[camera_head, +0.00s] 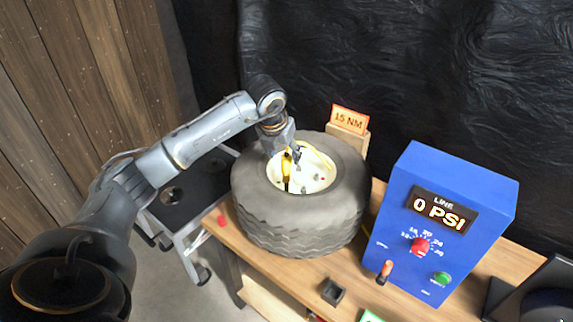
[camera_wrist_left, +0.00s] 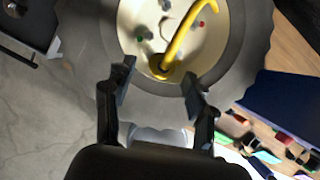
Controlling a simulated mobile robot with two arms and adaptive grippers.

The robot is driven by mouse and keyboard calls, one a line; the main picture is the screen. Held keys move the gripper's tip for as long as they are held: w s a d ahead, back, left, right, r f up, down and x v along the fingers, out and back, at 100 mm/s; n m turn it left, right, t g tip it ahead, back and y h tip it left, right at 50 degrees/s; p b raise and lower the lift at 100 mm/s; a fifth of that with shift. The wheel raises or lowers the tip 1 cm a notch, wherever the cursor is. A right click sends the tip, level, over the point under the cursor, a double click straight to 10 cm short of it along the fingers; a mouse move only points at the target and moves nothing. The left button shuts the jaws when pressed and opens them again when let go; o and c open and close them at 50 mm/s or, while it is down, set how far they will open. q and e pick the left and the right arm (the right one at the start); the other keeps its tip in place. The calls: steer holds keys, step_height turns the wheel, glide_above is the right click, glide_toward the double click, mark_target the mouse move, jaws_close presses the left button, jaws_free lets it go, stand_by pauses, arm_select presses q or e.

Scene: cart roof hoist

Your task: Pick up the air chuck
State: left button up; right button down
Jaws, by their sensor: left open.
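I cannot tell for sure which thing is the air chuck. A yellow piece with a dark lower end (camera_head: 286,168) stands in the pale hub of the tyre (camera_head: 300,232). In the left wrist view it is a curved yellow bar (camera_wrist_left: 182,42) with a ringed lower end. An orange-topped dark handle (camera_head: 385,272) is at the front of the blue box (camera_head: 405,200). My left gripper (camera_head: 297,155) is over the hub, close to the yellow piece. In the left wrist view its open jaws (camera_wrist_left: 157,82) have nothing between them. My right gripper is not seen.
The blue box reads 0 PSI, with a red knob (camera_head: 420,245) and a green button (camera_head: 441,278). A small dark block (camera_head: 333,291) lies on the wooden bench (camera_head: 290,275). A 15 NM sign (camera_head: 349,119) stands behind the tyre. A dark cart (camera_head: 190,195) is at left.

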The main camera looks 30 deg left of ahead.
mark_target(286, 158)
arm_select(q)
steer(key=p+x, duration=0.1)
steer(key=x, duration=0.2)
steer(key=shift+w+f+p, duration=0.1)
steer(key=shift+f+p, duration=0.25)
steer(key=shift+w+f, duration=0.2)
steer(key=shift+f, duration=0.35)
steer(key=shift+r, duration=0.1)
jaws_close()
